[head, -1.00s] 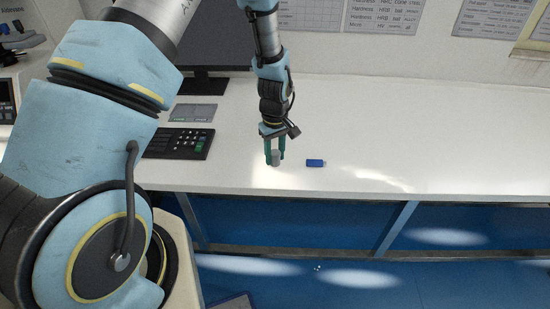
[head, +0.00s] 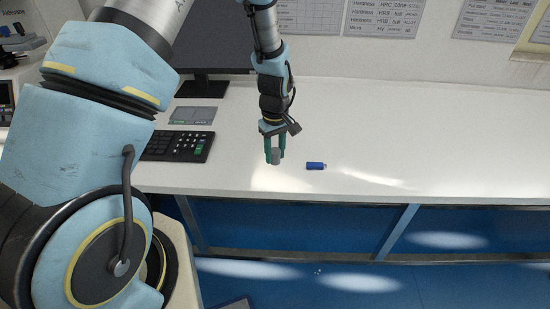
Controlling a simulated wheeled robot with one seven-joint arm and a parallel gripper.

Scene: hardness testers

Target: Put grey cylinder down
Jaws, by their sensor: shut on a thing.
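The grey cylinder (head: 276,157) is small and upright between the green fingers of my gripper (head: 275,152) in the head view. My gripper points down and is shut on it, over the front part of the white table (head: 420,140). The cylinder's lower end is at or very near the table top; I cannot tell whether it touches. The fingers hide part of its sides.
A black keyboard (head: 180,145), a grey pad (head: 193,114) and a dark monitor (head: 215,45) are to the left. The table's front edge is close; the right side is clear.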

